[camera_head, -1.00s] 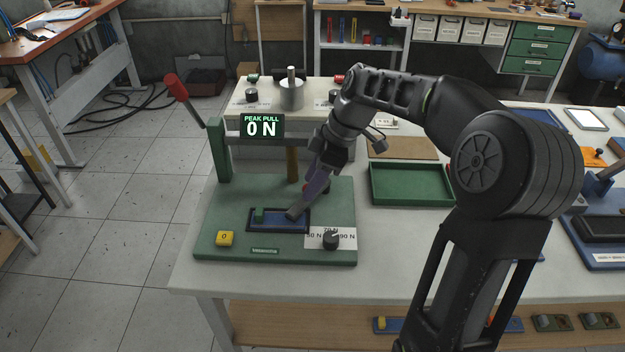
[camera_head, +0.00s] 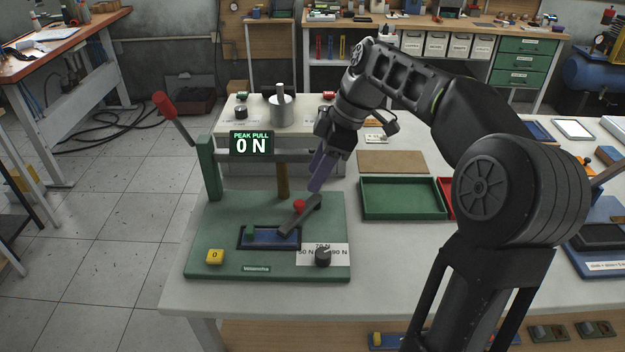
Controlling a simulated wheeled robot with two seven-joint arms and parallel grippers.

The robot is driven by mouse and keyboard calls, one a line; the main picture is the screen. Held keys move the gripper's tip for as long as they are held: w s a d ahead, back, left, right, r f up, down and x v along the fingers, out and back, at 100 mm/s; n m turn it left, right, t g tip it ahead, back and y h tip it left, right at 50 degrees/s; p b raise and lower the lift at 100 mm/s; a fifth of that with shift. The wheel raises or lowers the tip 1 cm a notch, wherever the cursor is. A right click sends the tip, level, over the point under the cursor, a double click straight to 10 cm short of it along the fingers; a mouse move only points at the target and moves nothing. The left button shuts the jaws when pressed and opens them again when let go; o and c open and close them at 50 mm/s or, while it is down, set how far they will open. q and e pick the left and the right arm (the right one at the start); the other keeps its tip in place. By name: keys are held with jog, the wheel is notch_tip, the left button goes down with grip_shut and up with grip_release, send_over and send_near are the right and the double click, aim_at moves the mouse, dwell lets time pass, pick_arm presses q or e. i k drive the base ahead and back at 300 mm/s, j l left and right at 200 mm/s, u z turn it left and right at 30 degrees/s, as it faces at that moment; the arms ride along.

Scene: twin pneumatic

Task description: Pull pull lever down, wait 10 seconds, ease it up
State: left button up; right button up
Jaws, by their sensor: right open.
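The lever with a red handle (camera_head: 165,105) rises from the green post (camera_head: 208,165) of a green bench fixture (camera_head: 220,225), tilted up and to the left. A display (camera_head: 251,143) on the crossbar reads "PEAK PULL 0 N". My right gripper (camera_head: 318,184) comes in from the right, above the fixture's right half, clear of the red handle. It is open, with purple fingers pointing down, and holds nothing that shows. A grey bar (camera_head: 300,215) slants below its fingertips toward a blue recess (camera_head: 262,240); contact cannot be told. My left gripper is out of view.
The fixture also carries a yellow button (camera_head: 215,257), a black dial (camera_head: 323,256) and a red ball (camera_head: 299,206). A green tray (camera_head: 400,198) stands to the right. Another fixture with a metal cylinder (camera_head: 281,112) stands behind. The air left of the lever is clear.

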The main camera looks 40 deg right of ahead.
aim_at(159, 98)
jog(key=k+j, duration=0.8)
jog(key=j, duration=0.15)
